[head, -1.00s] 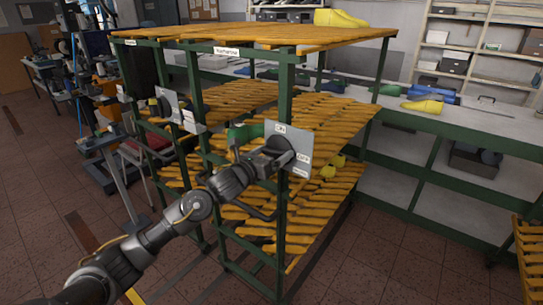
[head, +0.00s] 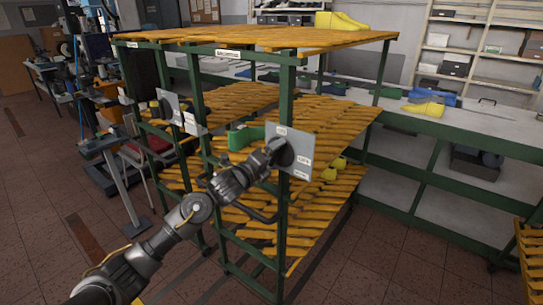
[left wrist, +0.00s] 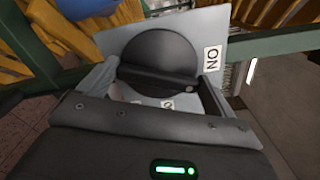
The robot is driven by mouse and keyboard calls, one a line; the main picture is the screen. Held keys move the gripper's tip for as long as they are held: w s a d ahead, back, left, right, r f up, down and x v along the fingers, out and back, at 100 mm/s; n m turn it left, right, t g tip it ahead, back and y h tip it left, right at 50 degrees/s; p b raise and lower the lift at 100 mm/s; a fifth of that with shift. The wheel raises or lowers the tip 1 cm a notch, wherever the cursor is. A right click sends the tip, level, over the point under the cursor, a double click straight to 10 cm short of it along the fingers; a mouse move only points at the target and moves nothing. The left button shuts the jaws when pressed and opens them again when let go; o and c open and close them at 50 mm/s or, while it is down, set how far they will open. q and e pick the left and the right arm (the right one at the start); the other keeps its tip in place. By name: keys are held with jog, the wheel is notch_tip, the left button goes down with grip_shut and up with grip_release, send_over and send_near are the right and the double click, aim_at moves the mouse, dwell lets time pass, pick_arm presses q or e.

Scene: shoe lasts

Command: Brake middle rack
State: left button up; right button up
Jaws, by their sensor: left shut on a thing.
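A grey brake plate (head: 301,147) with small white labels sits on the front green post of the nearest slatted rack (head: 335,135). A round black knob (head: 287,153) stands on the plate. My left gripper (head: 274,150) is shut on this knob. In the left wrist view the fingers (left wrist: 155,82) stand at both sides of the bar across the round knob (left wrist: 160,55). An "ON" label (left wrist: 212,59) shows to the right of the knob there. Other labels are partly hidden by the gripper. My right gripper is not in view.
A second grey plate (head: 170,104) with a knob is on a rack farther left. Yellow shoe lasts (head: 340,20) lie on the top shelf and lower slats. A long workbench (head: 470,127) runs behind at right.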

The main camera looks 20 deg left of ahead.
pick_arm(q)
jog(key=n+p, duration=0.1)
jog(key=n, duration=0.3)
jog(key=shift+n, duration=0.3)
jog(key=shift+f, duration=0.1)
dwell(0.5)
jog(key=o, duration=0.7)
jog(key=shift+a, duration=0.1)
jog(key=shift+s+f, duration=0.1)
jog(key=shift+s, duration=0.2)
jog(key=b+v, duration=0.2)
jog(key=v, duration=0.8)
jog(key=shift+n, duration=0.3)
